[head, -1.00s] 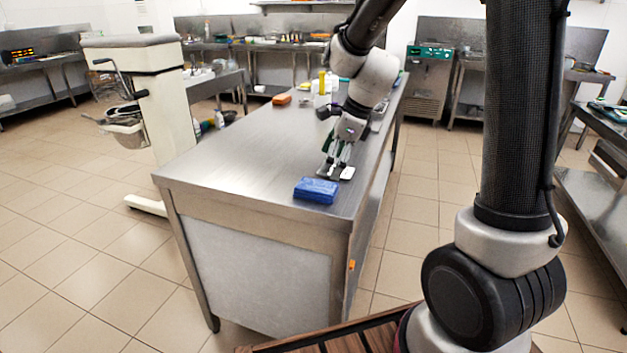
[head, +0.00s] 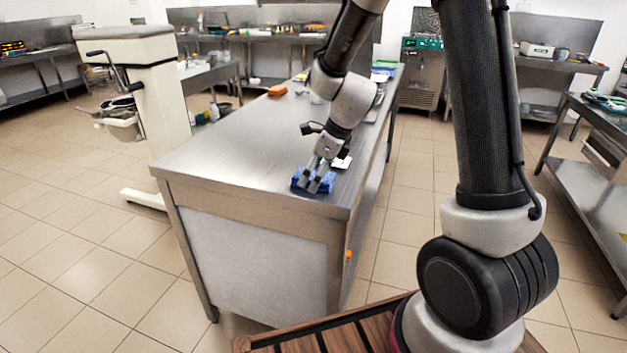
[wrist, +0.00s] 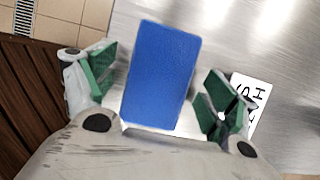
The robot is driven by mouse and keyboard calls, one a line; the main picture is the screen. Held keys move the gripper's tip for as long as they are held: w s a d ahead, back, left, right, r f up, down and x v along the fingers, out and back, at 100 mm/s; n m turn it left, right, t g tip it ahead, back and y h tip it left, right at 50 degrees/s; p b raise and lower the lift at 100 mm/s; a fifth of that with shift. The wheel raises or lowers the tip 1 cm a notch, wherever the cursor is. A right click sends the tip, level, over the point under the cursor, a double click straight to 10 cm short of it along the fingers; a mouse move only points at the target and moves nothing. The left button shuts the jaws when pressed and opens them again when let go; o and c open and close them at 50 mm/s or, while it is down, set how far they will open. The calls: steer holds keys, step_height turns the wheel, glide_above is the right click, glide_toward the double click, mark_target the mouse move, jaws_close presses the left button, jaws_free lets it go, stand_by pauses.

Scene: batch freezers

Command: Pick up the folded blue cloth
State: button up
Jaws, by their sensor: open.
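The folded blue cloth (head: 317,183) lies near the front right corner of the steel table (head: 236,160). In the wrist view the cloth (wrist: 163,76) is a blue rectangle between the two green-padded fingers of my gripper (wrist: 160,95). There is a gap on each side, and the fingers do not appear to touch it. In the head view my gripper (head: 318,178) is over the cloth, pointing down, and hides part of it. The gripper is open. Its exact height above the table is hard to tell.
A white card with black lettering (wrist: 250,98) lies on the table beside the right finger; it also shows in the head view (head: 342,162). An orange object (head: 277,91) lies farther back. The table's near edge is close to the cloth.

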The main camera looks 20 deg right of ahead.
steer(key=c, duration=1.1)
step_height(320, 180, up, 10)
